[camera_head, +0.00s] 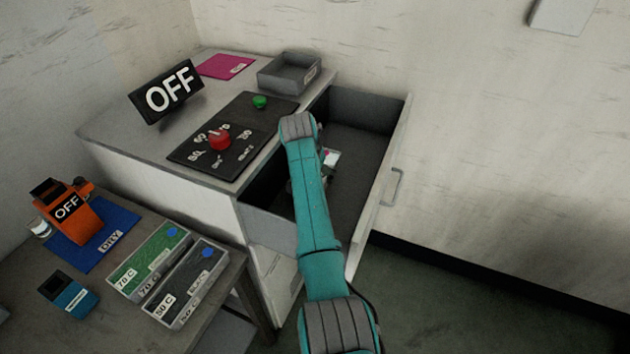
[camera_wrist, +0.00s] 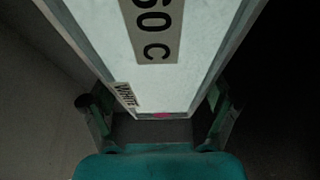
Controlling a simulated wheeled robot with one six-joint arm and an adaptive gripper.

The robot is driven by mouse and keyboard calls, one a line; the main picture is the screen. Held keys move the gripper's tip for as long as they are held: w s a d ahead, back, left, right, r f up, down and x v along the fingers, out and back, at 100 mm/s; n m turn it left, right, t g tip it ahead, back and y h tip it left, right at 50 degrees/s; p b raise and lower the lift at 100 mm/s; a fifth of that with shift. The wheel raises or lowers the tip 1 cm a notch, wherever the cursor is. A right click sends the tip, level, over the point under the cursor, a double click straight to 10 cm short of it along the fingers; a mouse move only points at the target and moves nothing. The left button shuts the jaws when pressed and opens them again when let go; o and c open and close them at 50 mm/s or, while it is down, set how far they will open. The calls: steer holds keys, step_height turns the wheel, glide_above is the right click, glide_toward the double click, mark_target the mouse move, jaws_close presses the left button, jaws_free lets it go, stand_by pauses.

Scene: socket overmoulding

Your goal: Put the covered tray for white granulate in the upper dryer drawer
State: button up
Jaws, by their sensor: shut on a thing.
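The covered tray (camera_wrist: 190,60) has a white lid with a temperature label and a tag reading WHITE in the wrist view. My gripper (camera_wrist: 160,118) is shut on the tray's near end, with one finger on each side. In the head view a small white part of the tray (camera_head: 332,157) shows beside my arm, over the open upper dryer drawer (camera_head: 350,195). My arm hides most of the tray and my gripper there. I cannot tell whether the tray touches the drawer floor. The drawer is pulled out to the right.
The dryer top holds a control panel (camera_head: 200,155) with a red knob, an OFF sign (camera_head: 166,92), a grey tray (camera_head: 290,75) and a pink mat (camera_head: 224,65). Green-lidded (camera_head: 150,262) and black-lidded (camera_head: 190,283) trays and an orange device (camera_head: 75,220) stand on the left table.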

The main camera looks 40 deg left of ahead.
steer(key=shift+f, duration=1.6)
steer(key=o, duration=1.4)
steer(key=shift+f, duration=0.15)
steer(key=v, duration=1.2)
steer(key=shift+s+d, duration=0.1)
